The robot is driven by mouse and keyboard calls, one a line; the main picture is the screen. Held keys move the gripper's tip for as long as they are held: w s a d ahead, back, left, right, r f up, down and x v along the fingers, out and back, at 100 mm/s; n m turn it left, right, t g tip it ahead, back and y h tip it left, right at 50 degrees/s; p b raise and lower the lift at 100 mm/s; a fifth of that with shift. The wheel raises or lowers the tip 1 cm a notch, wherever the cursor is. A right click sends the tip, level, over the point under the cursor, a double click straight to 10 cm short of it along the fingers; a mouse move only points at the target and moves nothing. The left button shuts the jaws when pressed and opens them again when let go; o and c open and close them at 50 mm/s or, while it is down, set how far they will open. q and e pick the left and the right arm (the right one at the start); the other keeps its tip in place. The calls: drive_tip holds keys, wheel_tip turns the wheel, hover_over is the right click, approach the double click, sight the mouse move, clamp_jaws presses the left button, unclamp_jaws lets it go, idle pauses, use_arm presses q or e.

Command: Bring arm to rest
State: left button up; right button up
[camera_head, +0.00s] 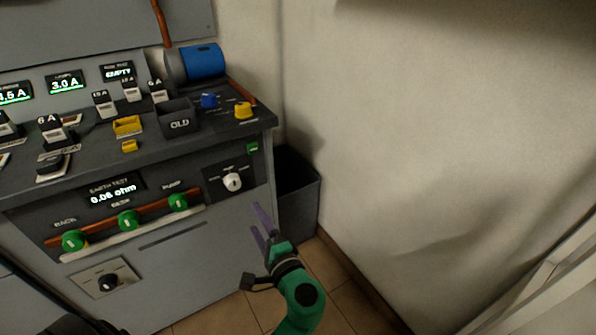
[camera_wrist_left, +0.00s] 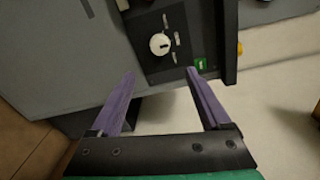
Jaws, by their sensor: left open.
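My left gripper (camera_head: 259,226) has purple fingers on a green arm. It is in front of the grey cabinet's right end, below the white rotary knob (camera_head: 232,182). In the left wrist view the gripper (camera_wrist_left: 160,82) has its two fingers spread with nothing between them. The knob also shows there (camera_wrist_left: 160,44), beyond the fingertips and apart from them. My right gripper is not in view.
The grey cabinet (camera_head: 215,245) carries several green knobs and an EARTH TEST display (camera_head: 114,190). On its top are a dark OLD box (camera_head: 180,122), a blue cylinder (camera_head: 203,61) and a yellow knob (camera_head: 243,111). A dark bin (camera_head: 297,205) stands between the cabinet and the bare wall (camera_head: 430,150).

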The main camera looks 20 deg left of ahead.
use_arm(q)
wheel_tip(320, 180, down, 10)
drive_tip(key=d+m+g+h+p, duration=0.1)
drive_tip(key=m+h+p, duration=0.1)
drive_tip(key=h+p, duration=0.35)
drive_tip(key=s+d+f+n+g+h+p, duration=0.15)
drive_tip(key=s+f+g+h+p, duration=0.45)
drive_tip(key=f, duration=0.7)
drive_tip(key=s+a+f+n+g+h+p, duration=0.1)
drive_tip(key=s+f+n+p, duration=0.2)
drive_tip(key=s, duration=0.9)
drive_tip(key=s+a+f+n+g+h+p, duration=0.1)
drive_tip(key=s+f+n+p, duration=0.3)
drive_tip(key=s, duration=0.9)
drive_tip(key=shift+h+p, duration=0.35)
drive_tip(key=shift+p, duration=0.45)
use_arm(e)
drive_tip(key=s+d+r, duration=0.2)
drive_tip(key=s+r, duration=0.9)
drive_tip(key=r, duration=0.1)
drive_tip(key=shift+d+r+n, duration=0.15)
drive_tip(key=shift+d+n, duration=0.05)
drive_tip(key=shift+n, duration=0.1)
use_arm(q)
drive_tip(key=shift+n, duration=0.25)
drive_tip(key=shift+c, duration=0.2)
